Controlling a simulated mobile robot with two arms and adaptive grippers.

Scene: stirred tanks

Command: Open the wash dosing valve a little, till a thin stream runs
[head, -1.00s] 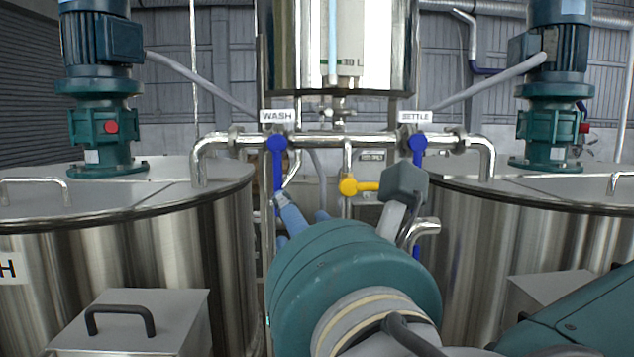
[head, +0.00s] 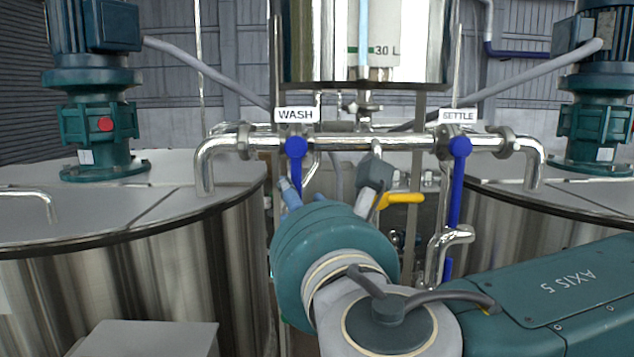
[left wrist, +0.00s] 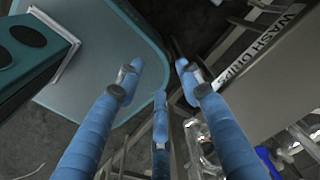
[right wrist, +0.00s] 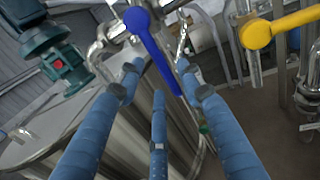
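The wash dosing valve has a blue lever (head: 296,165) that hangs straight down under the WASH label (head: 297,115) in the head view. My right gripper (head: 289,186) is at the lever's lower end, its wrist hiding part of the pipework below. In the right wrist view the blue lever (right wrist: 153,50) runs down between the spread fingertips of my right gripper (right wrist: 160,75). The fingers are apart; I cannot tell whether one touches the lever. My left gripper (left wrist: 156,78) is open and empty in the left wrist view. No stream shows; the outlet is hidden.
A second blue lever (head: 459,165) hangs under the SETTLE label (head: 458,116). A yellow lever (head: 403,198) points sideways between them, close to my right wrist. Steel tanks (head: 130,280) flank the pipework. A WASH DRIPS label (left wrist: 265,32) is near my left gripper.

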